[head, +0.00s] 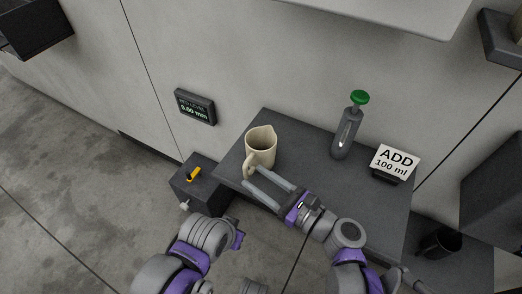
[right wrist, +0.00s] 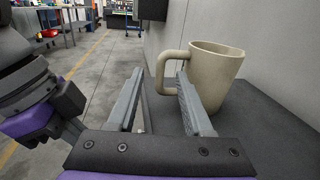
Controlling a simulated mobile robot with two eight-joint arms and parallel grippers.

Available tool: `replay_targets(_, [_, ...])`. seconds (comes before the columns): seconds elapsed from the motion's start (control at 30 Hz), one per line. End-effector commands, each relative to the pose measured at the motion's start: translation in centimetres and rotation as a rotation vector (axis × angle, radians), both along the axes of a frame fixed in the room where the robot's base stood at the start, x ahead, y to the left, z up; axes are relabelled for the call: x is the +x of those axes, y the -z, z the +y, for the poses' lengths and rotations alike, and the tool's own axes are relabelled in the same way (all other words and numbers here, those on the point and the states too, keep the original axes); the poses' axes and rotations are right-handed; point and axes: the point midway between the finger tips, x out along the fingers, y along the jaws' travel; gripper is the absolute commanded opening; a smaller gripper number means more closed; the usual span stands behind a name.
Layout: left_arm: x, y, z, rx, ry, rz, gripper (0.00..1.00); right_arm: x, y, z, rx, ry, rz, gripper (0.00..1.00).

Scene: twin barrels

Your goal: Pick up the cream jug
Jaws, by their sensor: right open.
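The cream jug (head: 262,146) stands upright near the left end of the dark grey table, its handle turned toward my right gripper. My right gripper (head: 268,180) is open, with its fingers pointing at the handle side of the jug. In the right wrist view the jug (right wrist: 217,75) is just beyond the right finger, and its handle lies close to and partly behind that fingertip. I cannot tell whether they touch. The space between the fingers (right wrist: 158,95) looks empty. My left arm shows low in the head view, but its fingers are not clearly seen.
A grey bottle with a green knob (head: 347,130) and a sign reading "ADD 100 ml" (head: 394,161) stand on the table (head: 310,150) to the right of the jug. A dark box with a yellow lever (head: 195,178) sits left of the table. A display (head: 195,106) hangs on the wall behind.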

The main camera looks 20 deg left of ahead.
Motion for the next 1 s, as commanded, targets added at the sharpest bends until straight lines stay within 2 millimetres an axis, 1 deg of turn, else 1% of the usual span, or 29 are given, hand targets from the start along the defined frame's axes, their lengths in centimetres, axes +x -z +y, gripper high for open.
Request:
replay_targets(0.03, [0.0, 0.2, 0.0, 0.0, 0.0, 0.001, 0.0, 0.2, 0.1, 0.8, 0.0, -0.003, 0.0, 0.51])
replay_targets(0.1, [0.0, 0.2, 0.0, 0.0, 0.0, 0.001, 0.0, 0.4, 0.0, 1.6, 0.0, -0.002, -0.001, 0.51])
replay_targets(0.27, [0.0, 0.3, 0.0, 0.0, 0.0, 0.001, 0.0, 0.8, 0.0, 2.6, -0.002, -0.001, -0.002, 0.51])
replay_targets(0.5, [0.1, 0.8, 0.0, 0.0, 0.0, 0.003, 0.0, 1.7, 0.1, 6.1, -0.001, -0.002, -0.001, 0.51])
replay_targets(0.6, [0.1, 0.9, 0.0, 0.0, 0.0, 0.003, 0.0, 2.0, 0.1, 7.0, -0.002, -0.001, -0.002, 0.51])
replay_targets(0.7, [0.1, 0.9, 0.0, 0.0, 0.0, 0.003, 0.0, 2.1, 0.0, 7.3, -0.002, 0.001, -0.001, 0.51])
replay_targets(0.87, [0.1, 0.8, 0.0, 0.0, 0.0, 0.003, 0.0, 2.1, 0.0, 7.3, -0.002, 0.002, -0.001, 0.51])
replay_targets(0.9, [0.1, 0.8, 0.0, 0.0, 0.0, 0.003, 0.0, 2.1, 0.0, 7.3, -0.002, 0.002, -0.001, 0.49])
replay_targets(0.97, [0.1, 0.8, 0.0, 0.0, 0.0, 0.003, 0.0, 2.1, 0.0, 7.3, -0.002, 0.002, -0.001, 0.38])
replay_targets(1.0, [0.1, 0.8, 0.0, 0.0, 0.0, 0.003, 0.0, 2.1, 0.0, 7.3, -0.002, 0.002, -0.001, 0.31])
